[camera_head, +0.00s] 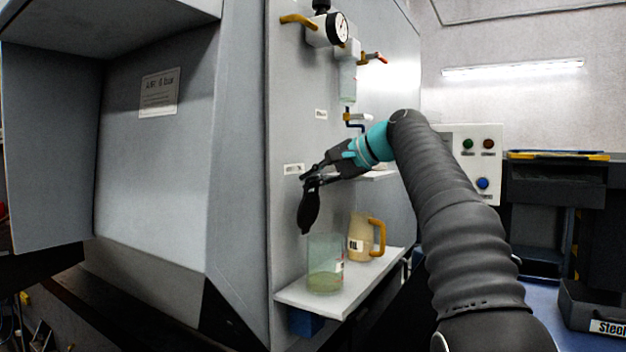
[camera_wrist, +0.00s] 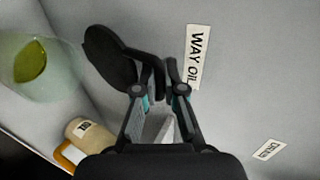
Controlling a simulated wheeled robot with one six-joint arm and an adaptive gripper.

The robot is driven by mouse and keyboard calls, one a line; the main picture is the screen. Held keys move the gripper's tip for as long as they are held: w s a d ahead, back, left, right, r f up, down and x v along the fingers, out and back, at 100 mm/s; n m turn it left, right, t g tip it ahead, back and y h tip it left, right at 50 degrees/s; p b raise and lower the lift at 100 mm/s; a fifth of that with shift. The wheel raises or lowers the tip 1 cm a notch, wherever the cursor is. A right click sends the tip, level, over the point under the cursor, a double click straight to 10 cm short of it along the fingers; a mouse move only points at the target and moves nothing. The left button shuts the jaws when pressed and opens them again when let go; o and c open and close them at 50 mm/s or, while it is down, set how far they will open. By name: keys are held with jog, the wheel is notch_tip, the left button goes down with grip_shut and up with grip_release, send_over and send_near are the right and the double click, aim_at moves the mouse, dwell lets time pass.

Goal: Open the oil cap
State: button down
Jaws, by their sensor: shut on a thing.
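The black oil cap (camera_head: 309,212) shows as a dark oval in the head view, at the grey machine wall above the shelf. In the wrist view the cap (camera_wrist: 106,58) is a large dark rounded shape at upper left, beside the fingertips. My gripper (camera_head: 312,181) reaches in from the right and is shut on the cap; its fingers (camera_wrist: 159,76) show close together in the wrist view. The exact grip point is dark and hard to make out. A WAY OIL label (camera_wrist: 198,55) is on the wall beside the fingers. I cannot see the filler opening clearly.
Below, a white shelf (camera_head: 318,301) holds a greenish clear vessel (camera_head: 325,265) and a beige jug (camera_head: 358,238) with a yellow handle. A gauge (camera_head: 339,28) and a valve with a red-tipped handle (camera_head: 373,58) stick out of the wall above.

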jog(key=shift+a+f, duration=0.1)
jog(key=c, duration=1.2)
grip_release()
jog(key=shift+a, duration=0.1)
jog(key=shift+c, duration=0.2)
jog(key=shift+s+d, duration=0.15)
jog(key=shift+d, duration=0.25)
jog(key=v, duration=1.1)
jog(key=shift+r, duration=0.3)
jog(key=shift+s+d, duration=0.1)
